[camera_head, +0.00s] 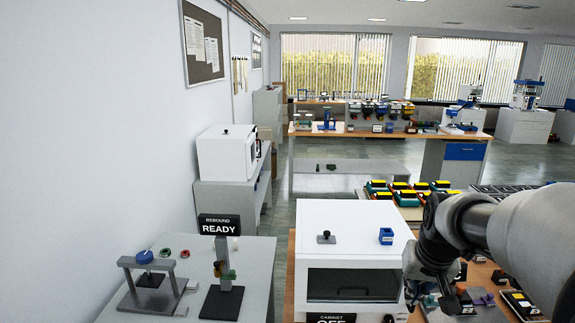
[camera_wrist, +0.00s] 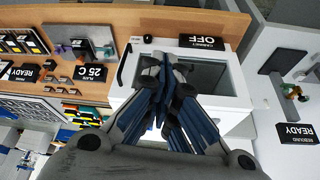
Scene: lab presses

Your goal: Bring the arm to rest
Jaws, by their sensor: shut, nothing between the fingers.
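My gripper (camera_wrist: 165,72) shows in the wrist view with its fingers together at the tips and nothing between them. It is in front of the white cabinet (camera_wrist: 212,72), which has a dark window and a sign reading "CABINET OFF". In the head view my arm (camera_head: 470,235) comes in from the right and stands beside the cabinet's right side (camera_head: 340,220). The gripper's fingertips are not clear in the head view.
A small knob and a blue block (camera_head: 386,236) sit on the cabinet. The "REBOUND READY" sign (camera_head: 219,225) stands on the grey table (camera_head: 255,275) at left. Boxes and signs crowd the wooden bench (camera_wrist: 120,20). Open floor (camera_head: 270,225) lies behind.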

